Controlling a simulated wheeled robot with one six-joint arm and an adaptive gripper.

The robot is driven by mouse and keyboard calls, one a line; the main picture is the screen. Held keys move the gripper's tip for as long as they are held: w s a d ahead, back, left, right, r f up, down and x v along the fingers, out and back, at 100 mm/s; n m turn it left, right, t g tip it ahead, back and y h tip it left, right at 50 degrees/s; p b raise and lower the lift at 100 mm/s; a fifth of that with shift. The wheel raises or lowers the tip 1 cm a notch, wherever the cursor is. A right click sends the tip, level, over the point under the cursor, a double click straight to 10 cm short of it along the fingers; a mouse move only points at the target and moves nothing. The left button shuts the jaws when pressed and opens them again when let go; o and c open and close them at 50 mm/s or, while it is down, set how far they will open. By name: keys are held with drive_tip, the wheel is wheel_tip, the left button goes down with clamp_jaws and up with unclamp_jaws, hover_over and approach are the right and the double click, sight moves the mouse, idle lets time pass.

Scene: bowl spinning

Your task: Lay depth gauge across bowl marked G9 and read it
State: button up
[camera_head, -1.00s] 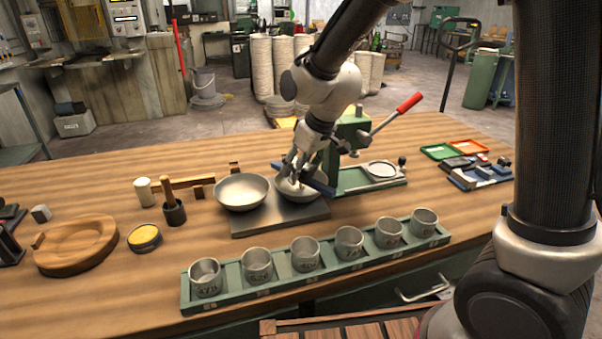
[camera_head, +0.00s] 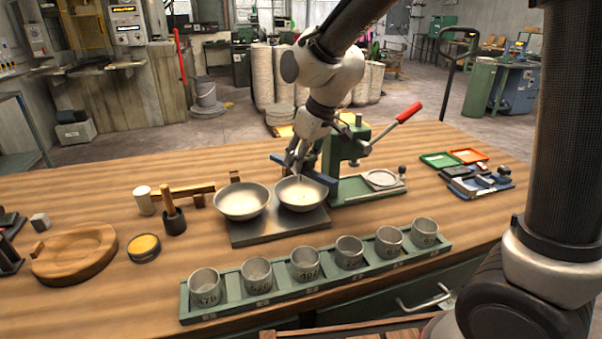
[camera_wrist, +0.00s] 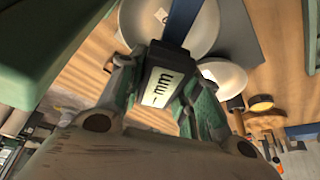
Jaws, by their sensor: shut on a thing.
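Two shallow metal bowls stand side by side on a dark plate (camera_head: 262,234), the left bowl (camera_head: 242,212) and the right bowl (camera_head: 302,203). A G9 mark is not readable on either. My gripper (camera_head: 294,164) is above the back rim of the right bowl, shut on the depth gauge. The gauge is a blue bar (camera_head: 318,176) with a dark block (camera_wrist: 160,84) bearing a pale scale face. In the wrist view the blue bar (camera_wrist: 182,18) passes over a large bowl (camera_wrist: 205,30); a smaller-looking bowl (camera_wrist: 228,78) is beside it. Whether the bar touches the rim cannot be told.
A green press (camera_head: 347,150) with a red-tipped lever stands right behind the bowls. A green rack (camera_head: 325,281) of several metal cups lies in front.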

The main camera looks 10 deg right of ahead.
sight(301, 175)
wheel_tip(301, 175, up, 4)
drive_tip(key=shift+f, duration=4.25)
drive_tip(key=shift+f, duration=0.25)
drive_tip(key=o, duration=1.3)
drive_tip(key=shift+c, duration=0.2)
drive_tip(key=v, duration=1.2)
